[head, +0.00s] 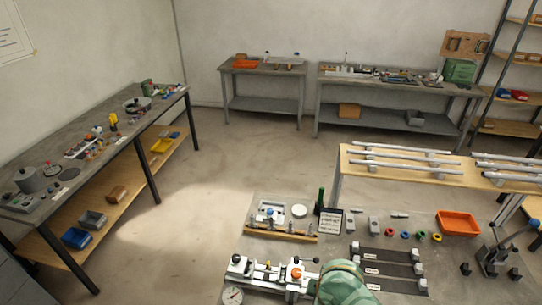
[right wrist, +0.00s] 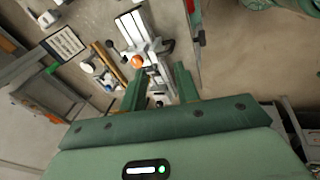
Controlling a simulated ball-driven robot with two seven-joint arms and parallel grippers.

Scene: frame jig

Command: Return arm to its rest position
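My right gripper (right wrist: 158,82) shows in the right wrist view with its two green fingers apart and no object held between them. Beyond the fingers lies the grey metal frame jig (right wrist: 132,30) with an orange knob (right wrist: 137,62). In the head view a rounded green part of my arm (head: 345,285) comes in at the bottom edge, just right of the jig (head: 262,275). It hides part of the bench there. The right fingers cannot be made out in the head view. My left gripper is in neither view.
Near the jig, the bench holds a sign (head: 329,222), a green bottle (head: 320,200), coloured rings (head: 421,236), an orange tray (head: 458,223) and a lever press (head: 497,255). Metal bars (head: 405,165) lie on a wooden table behind. The floor (head: 190,215) at left is clear.

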